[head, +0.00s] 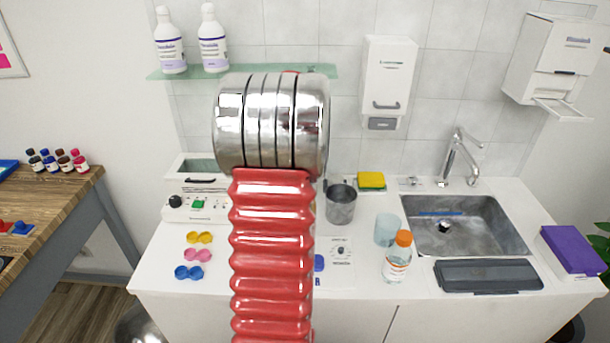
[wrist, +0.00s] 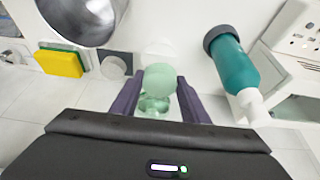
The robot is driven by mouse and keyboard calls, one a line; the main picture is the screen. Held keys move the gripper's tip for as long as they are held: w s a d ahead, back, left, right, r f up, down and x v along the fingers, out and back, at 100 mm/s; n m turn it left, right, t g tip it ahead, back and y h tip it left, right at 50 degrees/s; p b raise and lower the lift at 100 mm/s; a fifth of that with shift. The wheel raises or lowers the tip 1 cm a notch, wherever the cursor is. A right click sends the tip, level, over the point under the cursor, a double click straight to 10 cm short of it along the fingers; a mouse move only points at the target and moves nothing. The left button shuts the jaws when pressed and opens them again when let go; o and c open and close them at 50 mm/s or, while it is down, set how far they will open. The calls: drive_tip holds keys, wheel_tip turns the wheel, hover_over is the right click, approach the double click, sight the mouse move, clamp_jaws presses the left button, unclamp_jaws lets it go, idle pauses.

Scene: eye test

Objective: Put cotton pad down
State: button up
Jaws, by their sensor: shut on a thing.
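In the wrist view my gripper (wrist: 156,82) has its two dark purple fingers on either side of a pale green, rounded cotton pad (wrist: 159,77). It is shut on the pad. A glossy, clear greenish shape shows just below the pad, nearer the palm; I cannot tell what it is. In the head view my red ribbed arm with its metal joint hides the gripper and the pad. I cannot tell how far the pad is from the white counter (head: 370,285).
Near the gripper are a metal mug (wrist: 80,15), a yellow sponge (wrist: 60,62) and a teal bottle (wrist: 235,68). In the head view a clear cup (head: 386,230), an orange-capped bottle (head: 398,258), a sink (head: 465,230) and a dark case (head: 488,276) stand to the right.

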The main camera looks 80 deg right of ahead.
drive_tip(key=shift+s+f, duration=0.1)
drive_tip(key=shift+f, duration=1.2)
drive_tip(key=shift+f, duration=0.3)
drive_tip(key=o, duration=1)
drive_tip(key=shift+r, duration=0.15)
drive_tip(key=shift+r, duration=0.3)
drive_tip(key=v, duration=1.1)
drive_tip(key=shift+a+r, duration=0.25)
drive_tip(key=shift+r, duration=0.05)
drive_tip(key=shift+s, duration=0.3)
